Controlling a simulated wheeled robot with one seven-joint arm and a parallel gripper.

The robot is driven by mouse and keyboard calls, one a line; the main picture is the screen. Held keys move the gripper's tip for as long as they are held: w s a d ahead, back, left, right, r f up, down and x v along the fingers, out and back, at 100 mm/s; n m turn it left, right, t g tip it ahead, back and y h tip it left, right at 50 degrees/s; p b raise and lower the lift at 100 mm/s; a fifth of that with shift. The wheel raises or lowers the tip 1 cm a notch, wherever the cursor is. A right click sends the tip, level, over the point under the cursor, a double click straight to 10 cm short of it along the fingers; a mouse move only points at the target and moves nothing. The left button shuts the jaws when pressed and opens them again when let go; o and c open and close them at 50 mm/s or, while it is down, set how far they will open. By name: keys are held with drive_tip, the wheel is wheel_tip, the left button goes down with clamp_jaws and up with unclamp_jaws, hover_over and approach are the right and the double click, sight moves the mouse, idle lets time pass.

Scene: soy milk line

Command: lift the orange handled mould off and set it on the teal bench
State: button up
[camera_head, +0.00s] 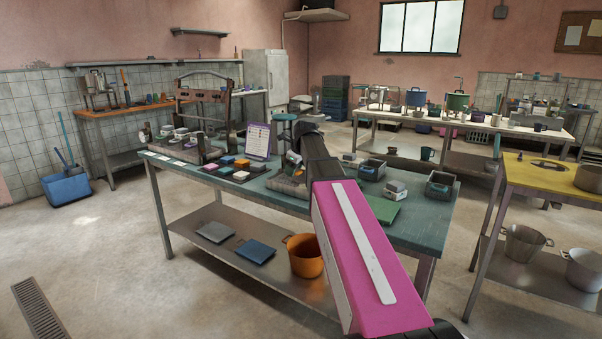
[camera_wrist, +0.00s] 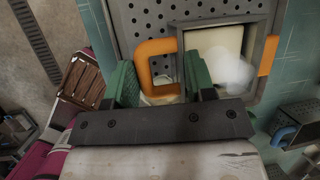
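In the wrist view the mould (camera_wrist: 273,22) is a square grey frame with white stuff inside. One orange handle (camera_wrist: 144,62) is on its left side and another on its right. It sits on a perforated grey tray (camera_wrist: 140,25) on the teal bench (camera_wrist: 298,62). My gripper (camera_wrist: 160,78) is open, its green fingers apart with the left handle between them; I cannot tell whether they touch it. In the head view my arm covers most of the mould; the teal bench (camera_head: 420,225) stands in the middle.
Small grey bins (camera_head: 440,185) and a green board (camera_head: 383,209) are on the bench's right part. Coloured blocks (camera_head: 242,163) and a sign (camera_head: 258,141) stand to the left. A blue-handled item (camera_wrist: 283,134) lies right of the mould in the wrist view.

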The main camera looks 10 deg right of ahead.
idle(0.3)
drive_tip(key=shift+r, duration=0.8)
drive_tip(key=s+a+r, duration=0.7)
drive_tip(key=a+r, duration=0.2)
drive_tip(key=shift+a+r, duration=0.15)
drive_tip(key=shift+r, duration=0.05)
drive_tip(key=shift+s, duration=0.1)
